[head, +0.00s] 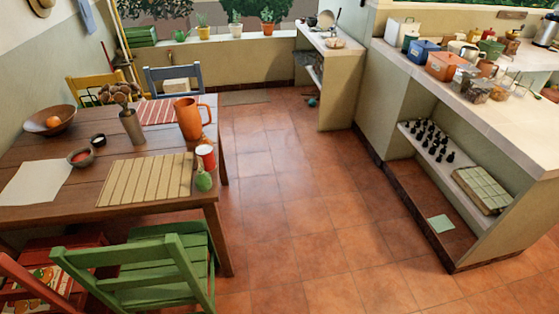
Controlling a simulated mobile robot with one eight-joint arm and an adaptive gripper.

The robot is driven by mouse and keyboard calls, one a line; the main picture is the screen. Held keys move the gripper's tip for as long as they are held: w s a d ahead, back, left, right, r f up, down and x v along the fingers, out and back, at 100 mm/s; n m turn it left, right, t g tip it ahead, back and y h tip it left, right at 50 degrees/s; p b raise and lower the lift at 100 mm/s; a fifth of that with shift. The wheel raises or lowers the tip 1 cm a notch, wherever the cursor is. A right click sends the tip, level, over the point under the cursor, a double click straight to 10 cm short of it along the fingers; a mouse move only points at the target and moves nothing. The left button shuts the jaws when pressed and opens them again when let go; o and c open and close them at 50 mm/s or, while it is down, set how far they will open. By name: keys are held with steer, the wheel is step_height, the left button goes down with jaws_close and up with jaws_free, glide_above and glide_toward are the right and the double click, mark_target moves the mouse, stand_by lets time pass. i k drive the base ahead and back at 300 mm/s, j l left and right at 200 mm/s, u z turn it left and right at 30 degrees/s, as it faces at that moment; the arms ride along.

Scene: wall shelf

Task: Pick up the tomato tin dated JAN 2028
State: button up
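I cannot make out a tin with a readable JAN 2028 date in the head view. A small red and white cylinder (206,156) stands upright near the right edge of the wooden table (78,178), between an orange pitcher (188,118) and a green rounded object (204,180). I cannot tell whether it is a tin or a cup, and no date shows on it. Many small containers crowd the counter at the right, too small to read. My gripper is not in view.
A green chair (150,270), a red chair (35,285) and a blue chair (175,78) surround the table. The tiled floor (310,200) between table and counter is clear.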

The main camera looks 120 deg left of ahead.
mark_target(204, 153)
steer(key=u, duration=4.4)
